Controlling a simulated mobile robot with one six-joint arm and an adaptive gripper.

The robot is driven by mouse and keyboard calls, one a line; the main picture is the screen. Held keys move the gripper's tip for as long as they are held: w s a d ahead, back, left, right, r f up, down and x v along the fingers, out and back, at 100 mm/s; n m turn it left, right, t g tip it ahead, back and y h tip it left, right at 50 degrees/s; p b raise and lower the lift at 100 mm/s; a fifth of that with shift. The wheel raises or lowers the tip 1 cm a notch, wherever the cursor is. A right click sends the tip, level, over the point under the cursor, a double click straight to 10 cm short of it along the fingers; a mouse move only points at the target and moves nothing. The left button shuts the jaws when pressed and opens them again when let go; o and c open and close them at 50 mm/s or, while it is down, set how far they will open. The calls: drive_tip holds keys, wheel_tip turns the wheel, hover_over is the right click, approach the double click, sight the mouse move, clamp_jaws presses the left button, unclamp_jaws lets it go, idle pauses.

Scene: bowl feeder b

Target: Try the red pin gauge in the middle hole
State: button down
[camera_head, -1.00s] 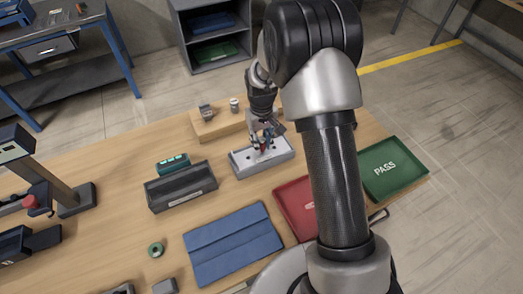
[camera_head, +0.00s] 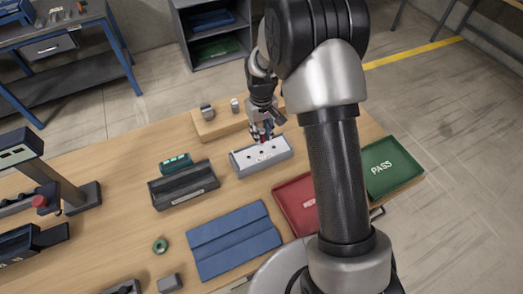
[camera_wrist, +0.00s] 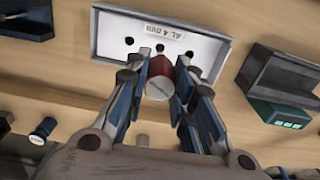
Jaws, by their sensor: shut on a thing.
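My gripper (camera_head: 264,134) is shut on the red pin gauge (camera_wrist: 159,80), a short red cylinder with a grey end face, held between the blue-sided fingers in the wrist view. The pale hole block (camera_head: 246,167) lies on the table, just in front of my gripper in the head view. Its top shows three dark holes in a row, with the middle hole (camera_wrist: 160,48) above the gauge in the wrist view. The gauge appears clear of the block, with no hole around it. Its far end is hidden.
A wooden stand (camera_head: 212,126) with small metal parts is behind the block. A dark open box (camera_head: 183,188) and a teal device (camera_head: 174,163) are to its left.

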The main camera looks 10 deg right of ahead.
drive_tip(key=shift+f, duration=0.15)
drive_tip(key=shift+f+b, duration=1.45)
drive_tip(key=shift+f, duration=0.55)
drive_tip(key=shift+f+b, duration=0.3)
drive_tip(key=shift+f, duration=0.1)
drive_tip(key=shift+r, duration=0.15)
idle(0.7)
drive_tip(key=shift+r+p, duration=1.7)
drive_tip(key=shift+r, duration=0.7)
